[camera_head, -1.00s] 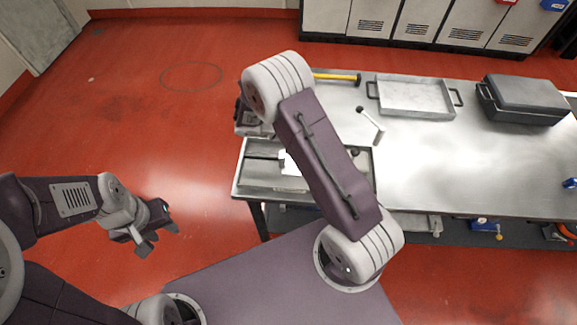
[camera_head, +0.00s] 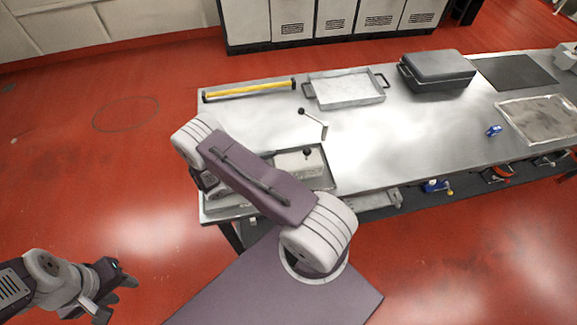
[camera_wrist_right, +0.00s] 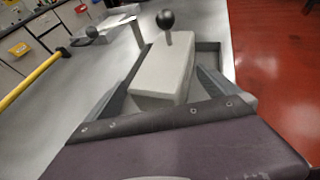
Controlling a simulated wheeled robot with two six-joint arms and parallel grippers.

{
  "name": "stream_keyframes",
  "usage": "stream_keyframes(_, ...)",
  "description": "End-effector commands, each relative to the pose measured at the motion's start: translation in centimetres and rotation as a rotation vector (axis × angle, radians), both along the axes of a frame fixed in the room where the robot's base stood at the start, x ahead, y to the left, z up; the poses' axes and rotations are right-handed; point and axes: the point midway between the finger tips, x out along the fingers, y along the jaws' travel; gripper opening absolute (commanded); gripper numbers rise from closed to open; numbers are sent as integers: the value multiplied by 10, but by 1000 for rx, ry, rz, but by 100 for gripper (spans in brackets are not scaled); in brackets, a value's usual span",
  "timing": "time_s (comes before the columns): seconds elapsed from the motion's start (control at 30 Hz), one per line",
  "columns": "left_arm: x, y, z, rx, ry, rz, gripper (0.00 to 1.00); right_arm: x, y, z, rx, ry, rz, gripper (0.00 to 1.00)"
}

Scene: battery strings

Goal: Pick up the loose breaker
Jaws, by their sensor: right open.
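The breaker, a pale grey block with a black ball knob (camera_head: 299,164), lies in a shallow tray (camera_head: 327,182) at the left end of the steel bench. In the right wrist view the breaker (camera_wrist_right: 163,68) lies straight ahead, its near end between the spread fingers of my right gripper (camera_wrist_right: 163,88). That gripper is open, and I cannot tell whether a finger touches the block. In the head view my right arm hides most of that gripper. My left gripper (camera_head: 112,290) is open and empty over the red floor, away from the bench.
On the bench (camera_head: 375,140) are a yellow bar (camera_head: 250,90), a crank-shaped lever (camera_head: 315,123), a metal tray with handles (camera_head: 345,90), a dark case (camera_head: 436,70) and a blue item (camera_head: 493,130). Grey cabinets (camera_head: 335,18) stand behind. The bench middle is mostly clear.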

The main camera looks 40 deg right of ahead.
Motion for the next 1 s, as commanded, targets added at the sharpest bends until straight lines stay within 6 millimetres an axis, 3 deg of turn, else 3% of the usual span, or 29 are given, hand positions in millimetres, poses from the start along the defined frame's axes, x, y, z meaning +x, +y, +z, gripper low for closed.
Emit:
stream_keyframes(0.13,0,0,6,0,0,0,36,-3,-16,-5,0,-1,-1,100)
stream_keyframes(0.37,0,0,5,0,0,0,36,-2,-18,-7,1,-1,1,97)
stream_keyframes(0.67,0,0,5,0,0,0,36,-2,-17,-7,1,-1,1,14)
stream_keyframes(0.7,0,0,5,0,0,0,36,-2,-17,-7,1,-1,1,10)
stream_keyframes(1.0,0,0,5,0,0,0,36,-2,-18,-6,-2,-1,1,9)
